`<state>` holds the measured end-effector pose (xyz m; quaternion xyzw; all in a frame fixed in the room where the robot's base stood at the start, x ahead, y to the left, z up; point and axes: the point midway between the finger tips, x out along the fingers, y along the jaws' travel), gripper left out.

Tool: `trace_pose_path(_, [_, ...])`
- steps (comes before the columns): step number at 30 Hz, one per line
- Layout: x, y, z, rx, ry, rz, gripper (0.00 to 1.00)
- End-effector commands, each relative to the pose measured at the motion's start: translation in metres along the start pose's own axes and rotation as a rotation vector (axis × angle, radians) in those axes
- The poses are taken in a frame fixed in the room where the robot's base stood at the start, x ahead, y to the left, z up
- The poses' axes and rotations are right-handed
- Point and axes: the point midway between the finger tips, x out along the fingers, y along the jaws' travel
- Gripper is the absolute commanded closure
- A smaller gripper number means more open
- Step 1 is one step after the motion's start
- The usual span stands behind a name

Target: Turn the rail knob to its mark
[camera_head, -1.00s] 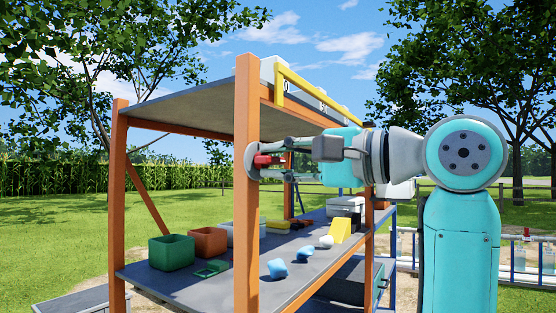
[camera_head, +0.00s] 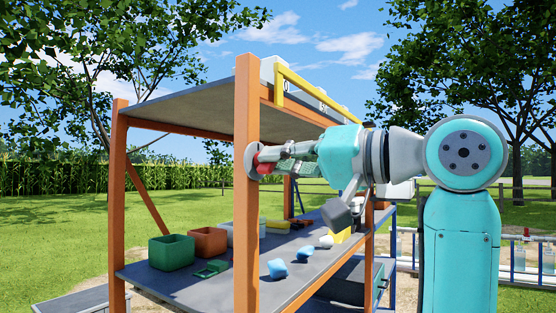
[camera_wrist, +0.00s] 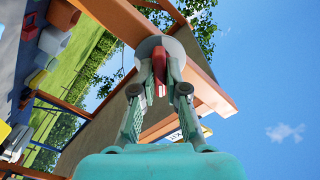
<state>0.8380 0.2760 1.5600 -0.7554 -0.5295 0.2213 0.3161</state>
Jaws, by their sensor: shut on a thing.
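The rail knob is a red grip (camera_head: 262,160) on a round grey plate (camera_head: 250,161), fixed to the side of the orange front post (camera_head: 246,220). In the wrist view the red grip (camera_wrist: 159,68) stands between my fingertips, with the grey plate (camera_wrist: 174,48) behind it. My gripper (camera_head: 268,160) is shut on the red grip, a finger on either side. The fingers and wrist are rolled at a slant to the post. I cannot make out the mark; the fingers cover part of the plate.
The orange rack has a lower shelf (camera_head: 190,285) holding a green bin (camera_head: 171,252), a brown bin (camera_head: 208,242) and two blue lumps (camera_head: 277,268) near its front edge. A yellow frame (camera_head: 310,91) lies along the upper shelf's edge. Open grass lies left.

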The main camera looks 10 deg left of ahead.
Motion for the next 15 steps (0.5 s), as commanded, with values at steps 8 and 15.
trace_pose_path(8, [0.0, 0.0008, 0.0004, -0.318, -0.002, 0.001, 1.0])
trace_pose_path(15, [0.0, 0.0009, 0.0005, -0.594, -0.002, 0.001, 1.0])
